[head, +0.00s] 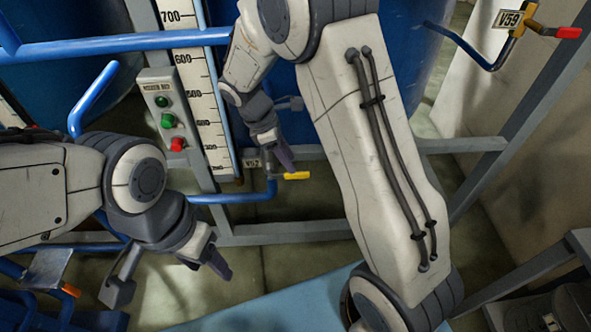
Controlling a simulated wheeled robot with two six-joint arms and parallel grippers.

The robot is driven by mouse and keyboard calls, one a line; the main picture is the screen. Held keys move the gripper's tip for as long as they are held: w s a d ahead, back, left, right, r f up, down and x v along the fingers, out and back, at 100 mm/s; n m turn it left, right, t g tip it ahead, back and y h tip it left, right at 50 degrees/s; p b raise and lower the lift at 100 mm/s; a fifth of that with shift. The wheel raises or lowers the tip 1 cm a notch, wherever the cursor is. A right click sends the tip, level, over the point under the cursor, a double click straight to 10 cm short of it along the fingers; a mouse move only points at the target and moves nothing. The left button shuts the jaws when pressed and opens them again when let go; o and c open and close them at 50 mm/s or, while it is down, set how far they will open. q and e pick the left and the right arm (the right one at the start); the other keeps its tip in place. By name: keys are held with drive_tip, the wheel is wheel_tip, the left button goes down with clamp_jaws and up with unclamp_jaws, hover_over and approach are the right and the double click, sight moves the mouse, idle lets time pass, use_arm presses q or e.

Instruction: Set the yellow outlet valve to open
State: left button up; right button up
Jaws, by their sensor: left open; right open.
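The yellow valve handle (297,176) sits low in the middle of the head view, on a blue pipe beside a small tag (252,163) that seems to read V52. The handle points to the right, roughly level in the picture. My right gripper (284,154) is open and points down just above the handle. In the picture its fingertips almost meet the handle; I cannot tell whether they touch it. My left gripper (207,261) is open and empty, lower and to the left, over the floor, well apart from the valve.
A button box (158,98) with green and red buttons stands left of a white level scale (200,80). Blue pipes (110,46) and grey frame bars (290,233) surround the valve. Valve V59, with a red handle (568,33), is at top right. A blue tank (385,60) stands behind.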

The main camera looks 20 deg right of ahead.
sight(298, 173)
drive_tip(key=shift+b+x, duration=0.5)
drive_tip(key=shift+x, duration=1.9)
clamp_jaws()
